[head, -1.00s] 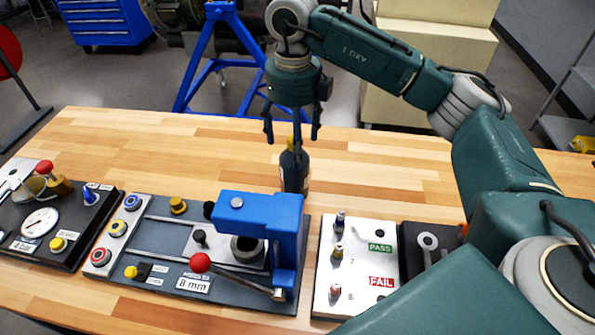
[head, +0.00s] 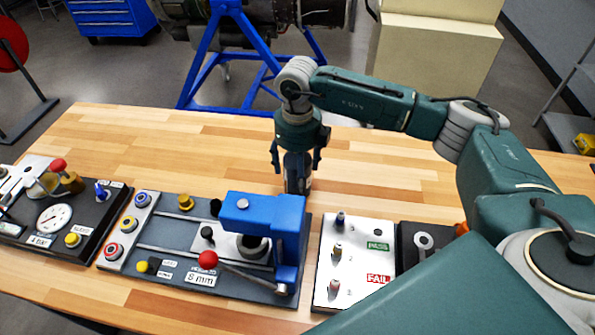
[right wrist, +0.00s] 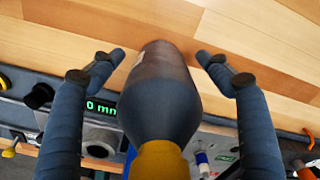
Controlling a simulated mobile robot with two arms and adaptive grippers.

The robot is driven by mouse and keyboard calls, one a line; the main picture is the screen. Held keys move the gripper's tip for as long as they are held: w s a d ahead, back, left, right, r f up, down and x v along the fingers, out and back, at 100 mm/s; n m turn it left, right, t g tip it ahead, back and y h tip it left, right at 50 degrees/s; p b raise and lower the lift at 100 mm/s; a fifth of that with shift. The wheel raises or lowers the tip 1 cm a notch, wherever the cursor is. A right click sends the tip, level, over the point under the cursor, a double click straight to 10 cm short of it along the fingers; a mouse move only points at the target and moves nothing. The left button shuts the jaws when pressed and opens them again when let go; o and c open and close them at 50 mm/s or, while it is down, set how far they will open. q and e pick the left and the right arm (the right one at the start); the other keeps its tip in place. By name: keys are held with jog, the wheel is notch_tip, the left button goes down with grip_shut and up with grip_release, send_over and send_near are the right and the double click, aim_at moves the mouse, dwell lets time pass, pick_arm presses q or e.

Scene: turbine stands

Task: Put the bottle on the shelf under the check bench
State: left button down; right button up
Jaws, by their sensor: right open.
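A dark bottle (head: 298,182) with a yellow cap stands upright on the wooden bench (head: 390,170), just behind the blue press. My right gripper (head: 296,168) has come down over it from above. In the right wrist view the bottle (right wrist: 160,100) lies between the two fingers of my right gripper (right wrist: 160,62), with a gap on each side, so the gripper is open around it. The yellow cap (right wrist: 158,160) is nearest the camera. The shelf under the bench is hidden in these views. My left gripper is not in view.
A blue press (head: 262,215) on a dark plate stands directly in front of the bottle. A white PASS/FAIL panel (head: 350,290) is to its right, and a gauge panel (head: 55,225) is at the left. The bench top behind the panels is clear.

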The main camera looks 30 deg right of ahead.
jog(key=c, duration=1.4)
jog(key=shift+o, duration=0.2)
jog(key=shift+r, duration=0.1)
